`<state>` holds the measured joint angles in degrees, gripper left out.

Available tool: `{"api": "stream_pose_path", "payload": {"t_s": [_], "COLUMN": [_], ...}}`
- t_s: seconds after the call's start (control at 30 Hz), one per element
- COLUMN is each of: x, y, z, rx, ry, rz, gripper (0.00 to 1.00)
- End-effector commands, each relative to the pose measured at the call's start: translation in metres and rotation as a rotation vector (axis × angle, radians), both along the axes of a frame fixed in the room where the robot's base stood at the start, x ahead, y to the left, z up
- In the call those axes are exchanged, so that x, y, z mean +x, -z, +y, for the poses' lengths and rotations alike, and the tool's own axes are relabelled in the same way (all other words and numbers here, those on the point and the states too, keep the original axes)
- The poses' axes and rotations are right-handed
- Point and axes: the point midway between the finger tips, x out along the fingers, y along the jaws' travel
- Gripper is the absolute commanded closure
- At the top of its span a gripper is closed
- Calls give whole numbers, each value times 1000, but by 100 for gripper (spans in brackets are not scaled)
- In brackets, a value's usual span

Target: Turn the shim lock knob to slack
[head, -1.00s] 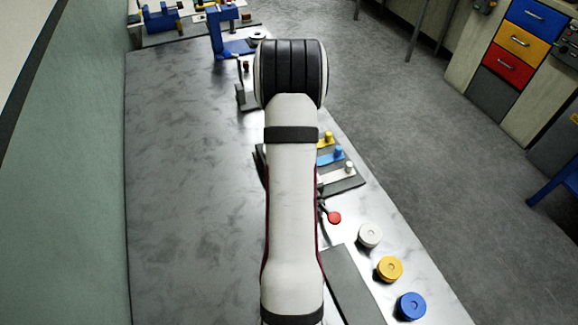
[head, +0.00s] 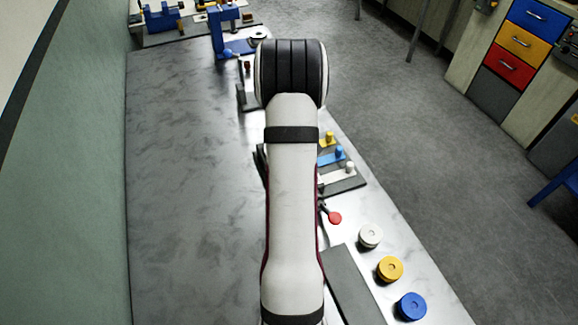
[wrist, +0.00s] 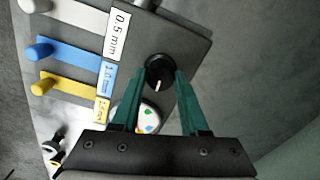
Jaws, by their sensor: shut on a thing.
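In the wrist view the shim lock knob (wrist: 158,68) is round and black, on the dark grey shim block (wrist: 182,35). A short white mark on it points toward the bottom of the picture. My gripper (wrist: 161,77) has its two green fingers on either side of the knob and is shut on it. White, blue and yellow shims (wrist: 70,58) with pegs lie to the left, beside labels reading 0.5 mm and seemingly 1.0 and 1.5 mm. In the head view these shims (head: 330,157) show right of my arm, which hides the knob and my gripper.
A white disc with coloured marks (wrist: 150,118) shows partly behind my left finger. In the head view a red knob (head: 334,218) and white, yellow and blue discs (head: 389,268) stand along the bench's right edge. The bench (head: 190,180) left of my arm is clear.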

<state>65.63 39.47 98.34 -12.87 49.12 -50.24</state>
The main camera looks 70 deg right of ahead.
Motion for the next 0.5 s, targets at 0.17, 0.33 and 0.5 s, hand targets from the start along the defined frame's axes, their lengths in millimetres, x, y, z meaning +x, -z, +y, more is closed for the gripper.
{"api": "stream_pose_path", "payload": {"t_s": [0.17,0.33,0.5], "x": [0,0,0], "y": [-1,-1,-1], "z": [0,0,0], "rx": [0,0,0], "ry": [-57,-85,-94], "rz": [0,0,0], "gripper": [100,100,100]}}
